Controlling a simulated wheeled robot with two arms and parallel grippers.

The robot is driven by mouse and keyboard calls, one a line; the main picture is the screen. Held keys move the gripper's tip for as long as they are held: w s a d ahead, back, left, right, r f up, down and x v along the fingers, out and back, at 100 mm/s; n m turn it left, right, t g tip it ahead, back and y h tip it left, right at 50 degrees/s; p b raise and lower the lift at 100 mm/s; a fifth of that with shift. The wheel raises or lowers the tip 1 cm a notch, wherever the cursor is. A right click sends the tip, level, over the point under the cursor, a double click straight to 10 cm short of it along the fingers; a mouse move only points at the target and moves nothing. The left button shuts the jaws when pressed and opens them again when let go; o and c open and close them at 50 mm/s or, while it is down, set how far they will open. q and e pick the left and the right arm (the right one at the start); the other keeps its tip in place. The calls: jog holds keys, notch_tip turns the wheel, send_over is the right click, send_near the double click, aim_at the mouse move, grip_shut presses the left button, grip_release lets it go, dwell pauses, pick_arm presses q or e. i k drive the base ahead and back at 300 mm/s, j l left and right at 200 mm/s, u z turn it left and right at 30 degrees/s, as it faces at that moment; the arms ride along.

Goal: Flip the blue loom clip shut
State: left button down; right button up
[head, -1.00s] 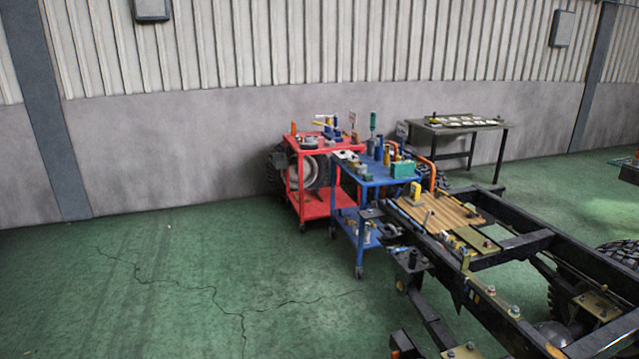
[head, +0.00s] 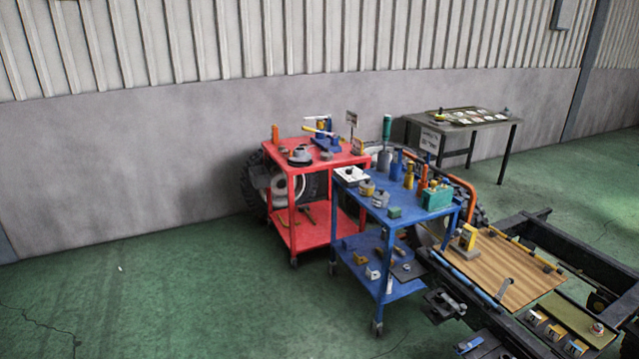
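The blue loom clip cannot be made out for certain. On the black chassis frame (head: 560,262) at the lower right lies a wooden board (head: 507,278), with a thin blue strip (head: 466,281) along its left edge. A row of small block-like pieces (head: 555,332) sits on the frame in front of the board. They are too small to tell whether one is the clip, or whether any is open or shut. Neither of my grippers is in view.
A blue cart (head: 388,205) with bottles and small parts stands left of the chassis frame. A red cart (head: 310,166) stands behind it. A grey table (head: 470,124) stands near the back wall. The green floor (head: 170,300) at left is clear.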

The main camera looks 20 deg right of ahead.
aim_at(450, 237)
jog(key=i+z, duration=0.45)
jog(key=i, duration=0.2)
jog(key=i+j+z, duration=0.1)
jog(key=i+z, duration=0.35)
jog(key=i, duration=0.15)
jog(key=i+l+z, duration=0.15)
jog(key=i+l, duration=0.3)
jog(key=i+l+z, duration=0.15)
jog(key=i+l, duration=0.2)
jog(key=i, duration=0.3)
jog(key=i+l, duration=0.25)
jog(key=l, duration=0.2)
